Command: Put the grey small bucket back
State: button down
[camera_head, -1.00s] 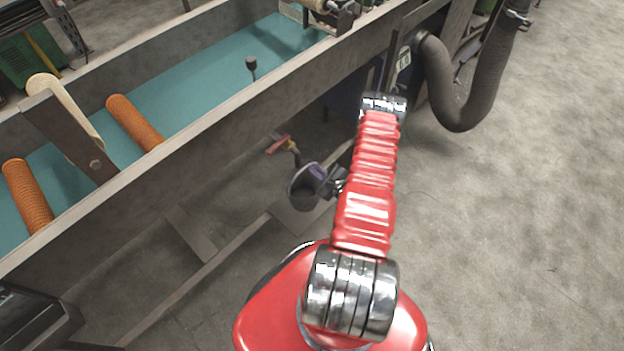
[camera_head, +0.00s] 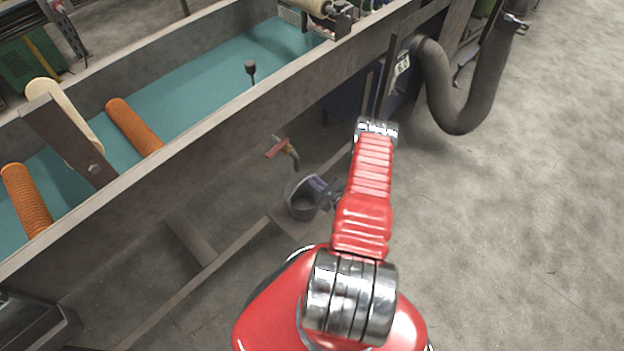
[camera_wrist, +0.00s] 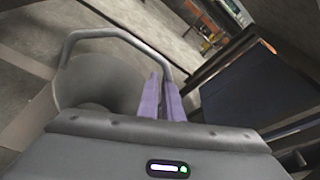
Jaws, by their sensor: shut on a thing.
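The grey small bucket (camera_head: 302,206) is below the side of the long trough, near the drain spout (camera_head: 292,154). In the wrist view the bucket (camera_wrist: 98,82) shows its open mouth and a raised grey handle (camera_wrist: 112,34). My gripper (camera_head: 322,188) is at the bucket's right side. Its purple fingers (camera_wrist: 162,97) are shut on the bucket at its handle side. The inside of the bucket looks empty. I cannot tell whether its base touches the floor.
The trough's wall (camera_head: 200,140) stands above and left of the bucket. A floor beam (camera_head: 200,280) runs below it. A thick grey hose (camera_head: 450,95) hangs at upper right. The concrete floor on the right (camera_head: 520,230) is clear.

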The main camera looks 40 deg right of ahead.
jog(key=shift+f, duration=0.1)
jog(key=c, duration=2.4)
grip_release()
jog(key=shift+f, duration=0.1)
jog(key=o, duration=0.5)
jog(key=shift+c, duration=0.2)
jog(key=v, duration=1.2)
